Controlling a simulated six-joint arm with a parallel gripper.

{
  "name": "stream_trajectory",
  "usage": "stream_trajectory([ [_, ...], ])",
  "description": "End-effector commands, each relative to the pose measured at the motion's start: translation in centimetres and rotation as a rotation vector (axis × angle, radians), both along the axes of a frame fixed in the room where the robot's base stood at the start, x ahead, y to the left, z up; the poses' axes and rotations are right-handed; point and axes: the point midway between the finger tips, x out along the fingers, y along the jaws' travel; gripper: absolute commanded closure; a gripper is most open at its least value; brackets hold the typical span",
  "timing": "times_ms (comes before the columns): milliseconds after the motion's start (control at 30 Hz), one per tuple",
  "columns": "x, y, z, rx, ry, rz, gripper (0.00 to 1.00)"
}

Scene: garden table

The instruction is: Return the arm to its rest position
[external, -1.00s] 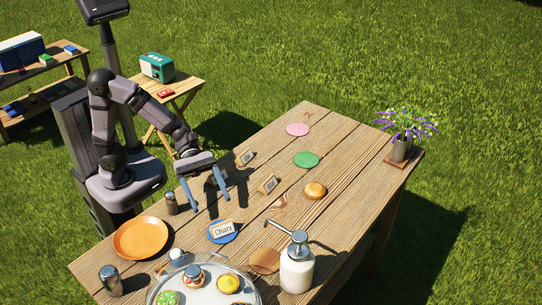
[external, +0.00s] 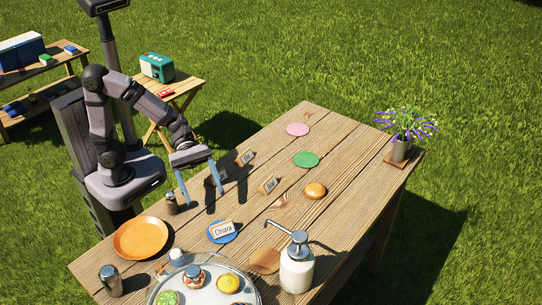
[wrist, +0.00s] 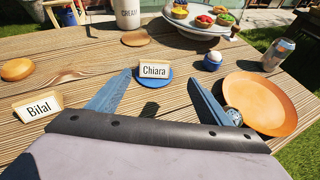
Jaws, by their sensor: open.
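My gripper (external: 199,183) is open and empty above the near left part of the wooden table (external: 350,155). Its two blue fingers stand apart in the wrist view (wrist: 160,95). My arm is bent, with the gripper hanging near a small shaker (external: 171,202). The card reading Chiara (external: 223,229) is on a blue coaster (external: 234,238), apart from the fingers. In the wrist view the Chiara card (wrist: 154,69) shows beyond and between the fingertips. The Bilal card (wrist: 38,107) is left of my gripper there.
Pink (external: 297,129) and green (external: 306,160) coasters, a bun (external: 315,191) and a flower pot (external: 401,150) stand farther back.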

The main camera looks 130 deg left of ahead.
Motion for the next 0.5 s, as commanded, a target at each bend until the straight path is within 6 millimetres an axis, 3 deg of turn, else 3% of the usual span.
stream_trajectory([
  [33, 0.1, -0.8, 1.2, 0.045, 0.002, -0.038, 0.27],
  [267, 0.2, -4.6, 4.6, 0.377, 0.003, -0.287, 0.27],
  [500, -1.7, -9.2, 7.6, 0.847, -0.047, -0.728, 0.27],
])
